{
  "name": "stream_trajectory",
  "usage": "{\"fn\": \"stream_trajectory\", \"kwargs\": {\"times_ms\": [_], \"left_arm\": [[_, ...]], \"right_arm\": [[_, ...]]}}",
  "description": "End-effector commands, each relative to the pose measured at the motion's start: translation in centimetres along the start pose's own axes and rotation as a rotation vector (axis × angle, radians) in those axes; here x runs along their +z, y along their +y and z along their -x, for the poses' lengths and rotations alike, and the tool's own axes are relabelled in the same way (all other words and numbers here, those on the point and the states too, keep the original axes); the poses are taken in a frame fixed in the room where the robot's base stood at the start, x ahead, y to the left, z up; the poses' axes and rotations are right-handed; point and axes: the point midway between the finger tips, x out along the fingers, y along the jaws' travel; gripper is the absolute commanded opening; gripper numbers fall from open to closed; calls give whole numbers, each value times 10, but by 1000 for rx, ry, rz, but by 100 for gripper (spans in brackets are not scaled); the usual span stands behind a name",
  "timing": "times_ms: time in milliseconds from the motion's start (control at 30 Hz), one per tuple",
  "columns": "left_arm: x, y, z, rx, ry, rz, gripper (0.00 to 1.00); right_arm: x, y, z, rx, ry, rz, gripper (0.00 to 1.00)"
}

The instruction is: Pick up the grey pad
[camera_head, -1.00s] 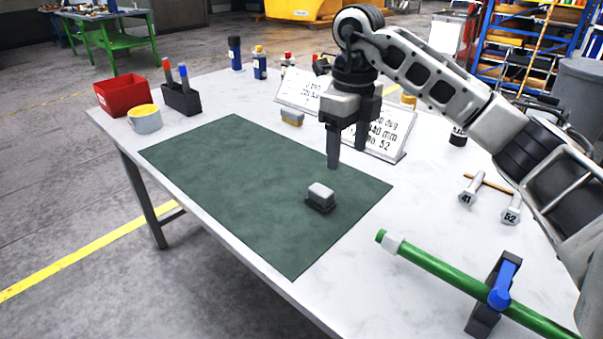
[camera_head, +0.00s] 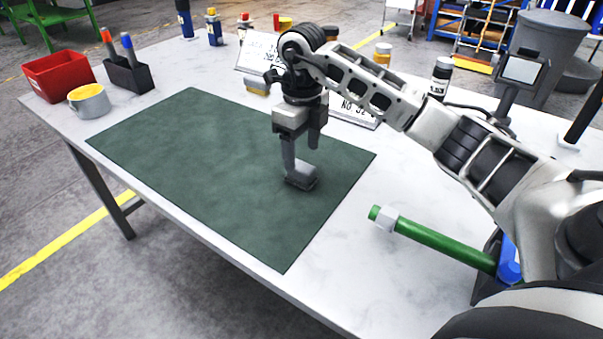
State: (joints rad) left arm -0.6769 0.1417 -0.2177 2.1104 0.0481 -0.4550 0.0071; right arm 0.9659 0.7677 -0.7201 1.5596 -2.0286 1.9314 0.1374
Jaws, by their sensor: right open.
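The grey pad (camera_head: 306,174) is a small block with a lighter grey top and a dark lower part, lying on the green mat (camera_head: 205,150) near its right side. My right gripper (camera_head: 301,164) is directly over it, pointing down, with its jaws open. The nearer finger reaches down beside the pad and hides part of it; the other finger is behind. I cannot tell whether either finger touches the pad. My left gripper is out of view.
A green bar (camera_head: 440,243) with a white nut lies at the right front. A red bin (camera_head: 58,76), a yellow-topped tin (camera_head: 89,101) and a dark pen holder (camera_head: 129,76) stand at the left. Sign plates stand behind the gripper. The mat's left part is clear.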

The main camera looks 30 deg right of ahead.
Motion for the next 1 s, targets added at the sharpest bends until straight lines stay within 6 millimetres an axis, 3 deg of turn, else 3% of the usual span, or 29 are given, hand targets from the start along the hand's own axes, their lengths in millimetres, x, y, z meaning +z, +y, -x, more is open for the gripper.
{"fn": "stream_trajectory", "kwargs": {"times_ms": [300, 633, 800, 1000], "left_arm": [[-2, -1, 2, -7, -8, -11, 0], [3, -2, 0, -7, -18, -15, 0], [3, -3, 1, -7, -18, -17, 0], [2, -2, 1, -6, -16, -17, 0]], "right_arm": [[-2, 3, -43, 2, 2, -1, 64], [-1, 3, -51, 0, 0, 0, 64], [-1, 3, -50, 0, 0, 0, 16], [-1, 2, -50, 0, 0, 0, 15]]}}
